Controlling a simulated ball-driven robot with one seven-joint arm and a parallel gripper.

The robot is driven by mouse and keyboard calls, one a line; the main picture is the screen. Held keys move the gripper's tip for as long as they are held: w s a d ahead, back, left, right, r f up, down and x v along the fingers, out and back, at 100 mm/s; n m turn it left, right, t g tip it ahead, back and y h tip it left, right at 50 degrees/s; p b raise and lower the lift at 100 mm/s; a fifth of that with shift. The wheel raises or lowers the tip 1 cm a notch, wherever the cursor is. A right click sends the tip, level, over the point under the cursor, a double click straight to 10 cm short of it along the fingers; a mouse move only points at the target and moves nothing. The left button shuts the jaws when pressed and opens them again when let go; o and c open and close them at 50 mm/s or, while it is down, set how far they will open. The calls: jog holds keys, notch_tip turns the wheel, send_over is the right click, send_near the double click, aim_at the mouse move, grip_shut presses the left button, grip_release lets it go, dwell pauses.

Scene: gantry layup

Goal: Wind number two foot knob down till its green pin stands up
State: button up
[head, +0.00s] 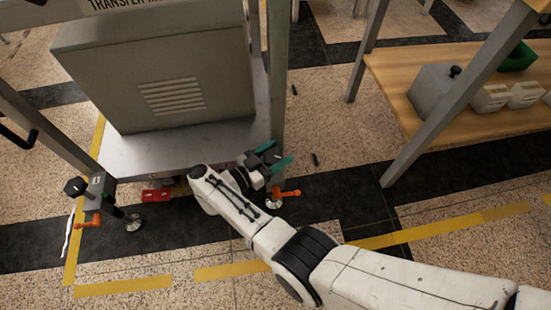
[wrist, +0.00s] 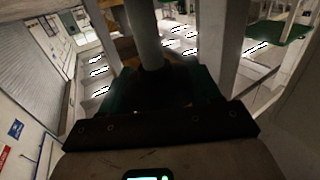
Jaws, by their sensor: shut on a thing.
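My gripper (head: 268,160) is at the right front leg of the grey machine stand, low down by its foot. Its teal fingers are shut on what appears to be that foot's knob, which my gripper and wrist hide in the head view. An orange lever (head: 287,194) sticks out just below. In the wrist view, the dark green fingers (wrist: 150,88) close in front of a grey post (wrist: 143,35). The left front foot has a black knob (head: 75,187), an orange lever (head: 91,220) and a round pad (head: 133,223).
The machine cabinet (head: 155,70) stands on the stand's lower shelf (head: 190,142). A red object (head: 157,195) lies beneath it. A wooden bench (head: 450,110) with grey and white containers is at right. Yellow tape (head: 122,286) marks the open floor in front.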

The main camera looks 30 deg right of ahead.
jog(key=shift+s+m+g+b, duration=0.1)
jog(key=shift+m+g+b, duration=1.15)
jog(key=shift+g, duration=0.65)
jog(key=o, duration=1)
